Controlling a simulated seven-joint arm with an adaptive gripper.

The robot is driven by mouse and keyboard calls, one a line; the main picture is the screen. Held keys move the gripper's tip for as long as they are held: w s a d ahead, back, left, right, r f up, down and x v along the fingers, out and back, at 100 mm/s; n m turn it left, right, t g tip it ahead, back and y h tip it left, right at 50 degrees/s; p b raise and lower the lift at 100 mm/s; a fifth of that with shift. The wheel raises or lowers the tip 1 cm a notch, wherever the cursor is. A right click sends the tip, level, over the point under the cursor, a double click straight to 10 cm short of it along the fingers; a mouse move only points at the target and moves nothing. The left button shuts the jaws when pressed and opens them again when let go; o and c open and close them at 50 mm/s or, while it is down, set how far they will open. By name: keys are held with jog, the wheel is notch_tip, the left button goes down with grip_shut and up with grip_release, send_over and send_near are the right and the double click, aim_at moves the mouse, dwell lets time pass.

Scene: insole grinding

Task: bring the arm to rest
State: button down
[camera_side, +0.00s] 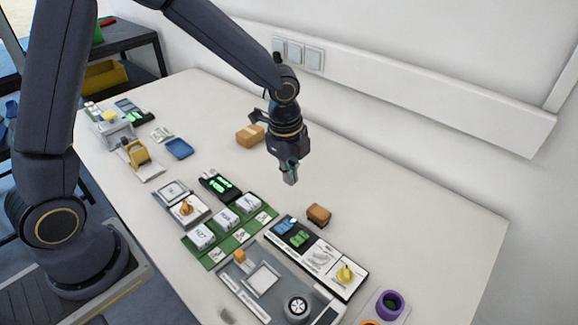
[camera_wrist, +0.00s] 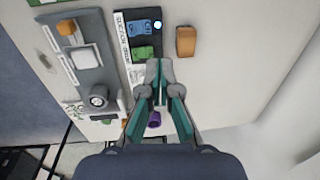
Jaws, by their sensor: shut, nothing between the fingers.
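My gripper (camera_side: 290,173) hangs in the air over the back part of the white table (camera_side: 420,215), pointing down. Its fingers are together with nothing between them. In the wrist view my gripper (camera_wrist: 158,73) also shows shut and empty, with table and station boards below. A brown block (camera_side: 318,214) lies on the table, in front and to the right of the gripper, apart from it. It also shows in the wrist view (camera_wrist: 186,41).
Boards with blue and green insoles (camera_side: 291,231), a grey station (camera_side: 262,279) and a green mat (camera_side: 231,231) fill the table's front. A purple ring (camera_side: 390,304) stands front right. A cardboard box (camera_side: 250,135) lies behind the gripper. The wall (camera_side: 420,100) runs along the back.

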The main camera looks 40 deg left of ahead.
jog(key=shift+r, duration=0.3)
